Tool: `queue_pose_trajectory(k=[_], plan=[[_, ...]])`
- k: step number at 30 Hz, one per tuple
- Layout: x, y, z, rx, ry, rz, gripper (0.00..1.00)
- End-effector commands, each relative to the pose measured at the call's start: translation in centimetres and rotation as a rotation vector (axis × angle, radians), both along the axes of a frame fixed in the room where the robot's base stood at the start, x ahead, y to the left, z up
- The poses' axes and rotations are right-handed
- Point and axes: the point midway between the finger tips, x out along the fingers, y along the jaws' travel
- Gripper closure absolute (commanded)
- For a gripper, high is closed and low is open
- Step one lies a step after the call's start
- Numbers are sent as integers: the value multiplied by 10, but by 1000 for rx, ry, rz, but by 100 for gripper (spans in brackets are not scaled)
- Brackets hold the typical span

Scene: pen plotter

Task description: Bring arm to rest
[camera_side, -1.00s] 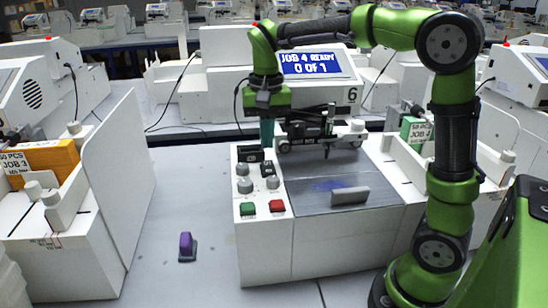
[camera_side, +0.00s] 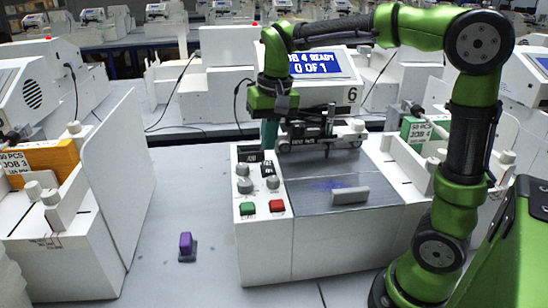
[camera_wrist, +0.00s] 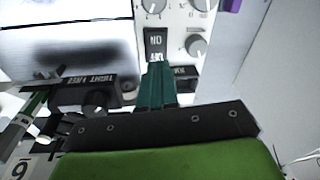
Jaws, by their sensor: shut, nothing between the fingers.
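My gripper (camera_side: 269,146) is at the back left of the plotter (camera_side: 310,250), pointing down at its control panel. Its teal fingers are together and hold nothing. In the wrist view my gripper (camera_wrist: 157,66) has its fingertips over the lower end of the black ON/OFF rocker switch (camera_wrist: 156,42). I cannot tell whether they touch it. The plotter's screen (camera_side: 312,66) reads "4 READY" and "0 OF 1", with its left part hidden by my arm.
The panel carries grey knobs (camera_side: 244,186), a green START button (camera_side: 247,208) and a red button (camera_side: 277,206). The pen carriage (camera_side: 318,140) is close right of my gripper. A purple object (camera_side: 186,244) stands on the table, with clear room around it.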

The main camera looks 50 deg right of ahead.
Motion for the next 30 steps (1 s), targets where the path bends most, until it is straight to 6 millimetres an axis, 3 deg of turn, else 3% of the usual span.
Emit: queue_pose_trajectory(k=[9, 15, 19, 30], plan=[[-86, 31, -11, 49, -344, 204, 100], [-124, 40, -19, 60, -487, 230, 100], [-133, 42, -16, 62, -522, 231, 100], [-134, 42, -13, 60, -532, 232, 100]])
